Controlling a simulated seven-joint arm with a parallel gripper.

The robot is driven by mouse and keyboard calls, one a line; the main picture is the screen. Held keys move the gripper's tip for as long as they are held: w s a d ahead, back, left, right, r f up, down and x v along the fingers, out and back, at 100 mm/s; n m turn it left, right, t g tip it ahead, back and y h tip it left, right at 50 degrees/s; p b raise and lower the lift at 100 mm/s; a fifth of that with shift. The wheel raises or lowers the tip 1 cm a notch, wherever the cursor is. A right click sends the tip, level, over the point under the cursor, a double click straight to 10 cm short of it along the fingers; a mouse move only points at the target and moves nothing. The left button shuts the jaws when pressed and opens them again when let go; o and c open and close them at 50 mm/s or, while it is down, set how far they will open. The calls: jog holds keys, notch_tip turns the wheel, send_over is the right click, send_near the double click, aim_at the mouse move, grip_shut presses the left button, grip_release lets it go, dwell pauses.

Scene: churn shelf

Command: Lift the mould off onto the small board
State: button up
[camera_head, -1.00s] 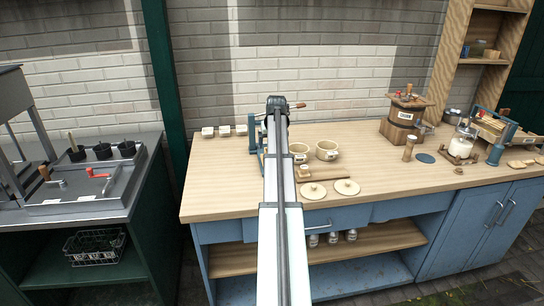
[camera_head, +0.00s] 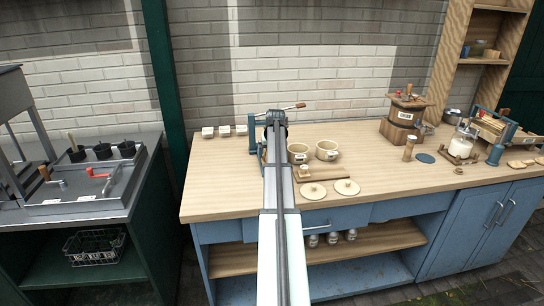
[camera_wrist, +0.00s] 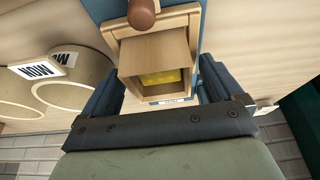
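In the wrist view the mould (camera_wrist: 150,45) is a pale wooden box with its open side towards the camera. Yellow butter (camera_wrist: 162,77) shows inside it. It sits at a blue press stand (camera_wrist: 106,9), with a rounded brown handle (camera_wrist: 142,14) above it. My gripper (camera_wrist: 160,84) has its fingers spread wide, one on each side of the mould's lower end; whether they touch it is unclear. In the head view my arm hides the mould and fingertips, and the blue press (camera_head: 254,137) shows behind the arm. A small brown board (camera_head: 328,170) lies on the bench to the right.
Two cream crocks (camera_head: 327,150) stand right of my arm, and they show left in the wrist view (camera_wrist: 72,82). Two round lids (camera_head: 346,187) lie near the front edge. A wooden-gripped lever (camera_head: 293,107) extends above the press. The bench's front left (camera_head: 225,195) is clear.

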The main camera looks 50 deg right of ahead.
jog(key=c, duration=1)
jog(key=shift+r, duration=0.15)
